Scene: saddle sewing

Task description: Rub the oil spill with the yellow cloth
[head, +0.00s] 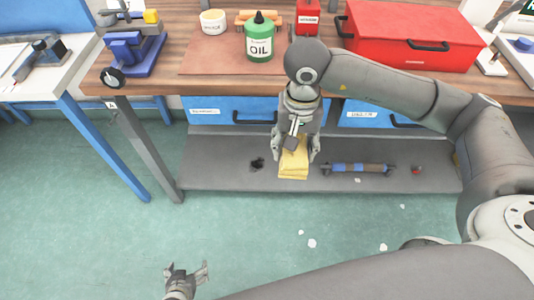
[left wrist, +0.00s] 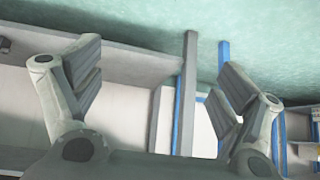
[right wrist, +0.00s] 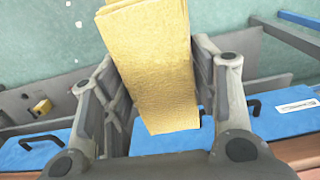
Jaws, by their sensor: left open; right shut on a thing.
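The folded yellow cloth (head: 293,161) is between the fingers of my right gripper (head: 296,153), which is shut on it over the lower grey shelf. The cloth also fills the middle of the right wrist view (right wrist: 155,65). A small dark patch (head: 257,164), which looks like the oil spill, lies on the shelf just left of the cloth, apart from it in the picture. I cannot tell whether the cloth touches the shelf. My left gripper (head: 188,272) is open and empty over the green floor; its spread fingers show in the left wrist view (left wrist: 160,85).
A blue-and-brown tool (head: 358,168) lies on the lower shelf (head: 220,178) right of the cloth. Blue drawers (head: 222,106) hang above the shelf. The bench top holds a green oil bottle (head: 260,40), a red toolbox (head: 410,35) and a blue vise (head: 132,50). White scraps dot the floor.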

